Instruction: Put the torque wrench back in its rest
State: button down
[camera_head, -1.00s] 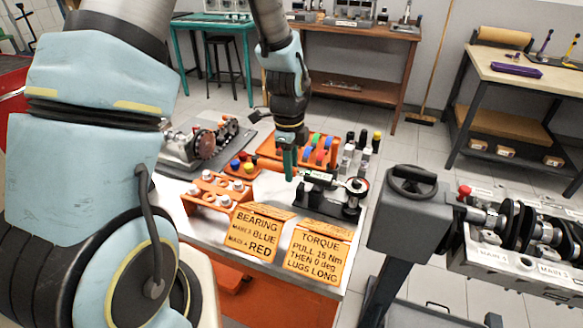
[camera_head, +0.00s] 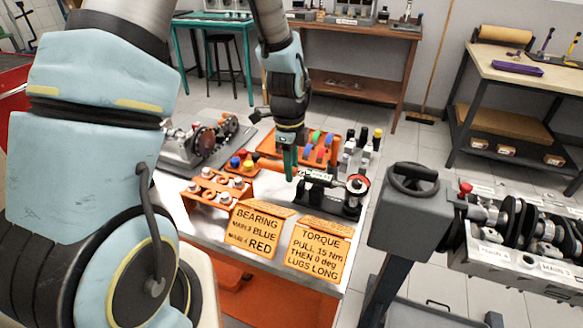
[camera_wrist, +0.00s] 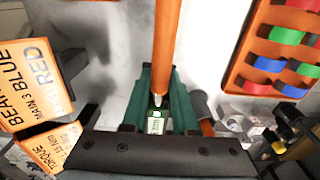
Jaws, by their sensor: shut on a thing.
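The torque wrench has an orange handle (camera_wrist: 163,45) and a small lit display (camera_wrist: 157,124) in the wrist view. My gripper (camera_wrist: 158,100), with green fingers, is shut on the wrench between handle and display. In the head view my gripper (camera_head: 290,163) holds it over the bench, with the orange handle (camera_head: 262,165) out to the left and the metal shaft reaching right. A black stand (camera_head: 335,205), apparently the rest, is just right of and below my fingers. The wrench's head overlaps this stand; I cannot tell whether they touch.
An orange rack of white-topped parts (camera_head: 215,190) stands left of the stand. An orange tray with coloured pieces (camera_head: 320,145) is behind. Two orange signs (camera_head: 318,252) line the front edge. Several bottles (camera_head: 365,147) stand at back right. A grey post with handwheel (camera_head: 410,200) is to the right.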

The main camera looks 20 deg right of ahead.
jog(key=shift+f+b, duration=0.6)
jog(key=shift+f, duration=0.5)
dwell(0.4)
jog(key=c, duration=0.9)
grip_release()
jog(key=shift+r, duration=0.3)
jog(key=shift+r+p, duration=1.05)
jog(key=shift+p, duration=0.1)
jog(key=shift+r, duration=0.2)
jog(key=o, duration=0.5)
jog(key=shift+o, duration=0.2)
